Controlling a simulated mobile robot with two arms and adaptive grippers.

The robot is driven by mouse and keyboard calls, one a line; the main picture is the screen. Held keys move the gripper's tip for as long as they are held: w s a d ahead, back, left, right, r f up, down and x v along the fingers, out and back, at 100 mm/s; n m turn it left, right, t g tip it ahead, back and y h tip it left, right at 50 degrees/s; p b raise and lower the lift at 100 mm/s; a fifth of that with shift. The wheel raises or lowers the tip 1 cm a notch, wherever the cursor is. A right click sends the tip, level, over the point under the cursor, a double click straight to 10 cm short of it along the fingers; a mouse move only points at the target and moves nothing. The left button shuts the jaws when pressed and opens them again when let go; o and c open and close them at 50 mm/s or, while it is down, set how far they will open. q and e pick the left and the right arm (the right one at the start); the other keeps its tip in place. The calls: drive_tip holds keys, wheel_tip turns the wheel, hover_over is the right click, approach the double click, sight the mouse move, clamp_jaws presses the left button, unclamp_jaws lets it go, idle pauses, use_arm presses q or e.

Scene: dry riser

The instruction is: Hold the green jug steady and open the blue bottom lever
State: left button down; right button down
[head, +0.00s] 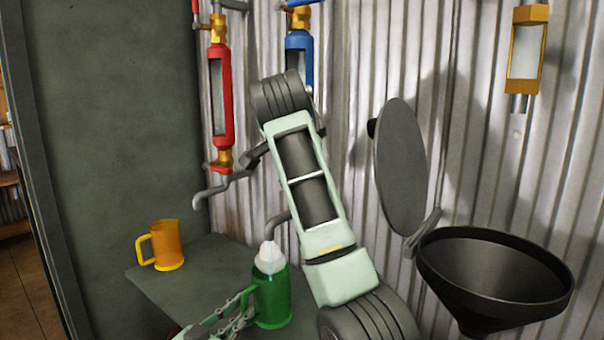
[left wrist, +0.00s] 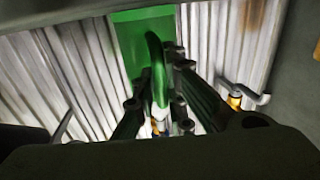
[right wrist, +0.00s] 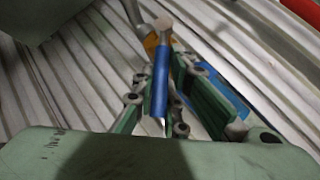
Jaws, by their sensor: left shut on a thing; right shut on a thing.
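The green jug (head: 272,300) stands upright at the front edge of a grey shelf. A pale white cone shape (head: 270,258) shows at its mouth, below a grey spout (head: 279,221). My left gripper (head: 246,303) is shut on the jug's handle, which also shows between its fingers in the left wrist view (left wrist: 158,75). In the right wrist view my right gripper (right wrist: 158,108) is shut around the blue lever (right wrist: 161,80). In the head view my right arm hides the lever and most of the lower blue-framed gauge (head: 299,48).
A yellow jug (head: 164,246) stands on the shelf (head: 205,262) at left. A red-framed gauge (head: 220,95) hangs on the corrugated wall. A black funnel (head: 495,275) and a round grey disc (head: 401,165) are at right. A yellow-framed gauge (head: 526,52) is upper right.

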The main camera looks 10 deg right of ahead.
drive_tip(key=shift+w+a+r+n+g+h, duration=0.2)
drive_tip(key=shift+w+a+n+g+h, duration=0.15)
drive_tip(key=shift+g, duration=0.35)
drive_tip(key=c, duration=1.8)
unclamp_jaws()
drive_tip(key=shift+c, duration=0.2)
drive_tip(key=shift+o, duration=0.5)
drive_tip(key=shift+r, duration=0.1)
drive_tip(key=shift+d, duration=0.1)
